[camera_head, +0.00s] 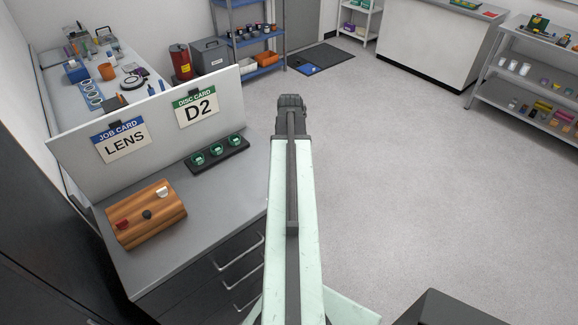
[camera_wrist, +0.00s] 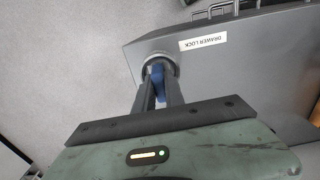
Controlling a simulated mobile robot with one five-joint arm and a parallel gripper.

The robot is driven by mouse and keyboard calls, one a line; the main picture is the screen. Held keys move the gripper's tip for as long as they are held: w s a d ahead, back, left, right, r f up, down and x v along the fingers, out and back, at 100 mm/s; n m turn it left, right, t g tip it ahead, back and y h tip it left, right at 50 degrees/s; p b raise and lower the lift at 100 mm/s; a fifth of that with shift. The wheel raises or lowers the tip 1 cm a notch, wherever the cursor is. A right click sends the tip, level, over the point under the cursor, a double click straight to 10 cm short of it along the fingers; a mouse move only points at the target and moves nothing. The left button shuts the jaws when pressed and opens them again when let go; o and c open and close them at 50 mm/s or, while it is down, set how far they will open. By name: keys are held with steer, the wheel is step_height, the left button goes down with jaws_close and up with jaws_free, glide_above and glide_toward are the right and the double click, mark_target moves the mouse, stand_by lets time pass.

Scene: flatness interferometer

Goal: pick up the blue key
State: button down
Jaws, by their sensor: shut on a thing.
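The blue key (camera_wrist: 158,76) shows between the two fingertips of my gripper (camera_wrist: 158,90) in the wrist view. My gripper is shut on it. The key is in front of a round grey lock ring (camera_wrist: 156,57) at the edge of a grey panel (camera_wrist: 240,75) with a label reading "DRAWER LOCK" (camera_wrist: 203,42), upside down. The fingers hide part of the key, and I cannot tell how far its end sits in the lock. In the head view my gripper (camera_head: 290,102) is at the far end of my arm, and the key is hidden.
A grey bench (camera_head: 215,200) at left bears a wooden block (camera_head: 147,228) with small pieces and a black holder (camera_head: 217,154) with green discs. A white board with LENS (camera_head: 121,139) and D2 (camera_head: 196,107) cards stands behind. Open floor (camera_head: 390,190) lies to the right.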

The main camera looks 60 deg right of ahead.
step_height(320, 180, up, 10)
steer(key=p, duration=1)
steer(key=shift+r, duration=0.15)
steer(key=shift+f+b, duration=3.8)
steer(key=shift+f, duration=0.1)
steer(key=shift+f+b, duration=1.25)
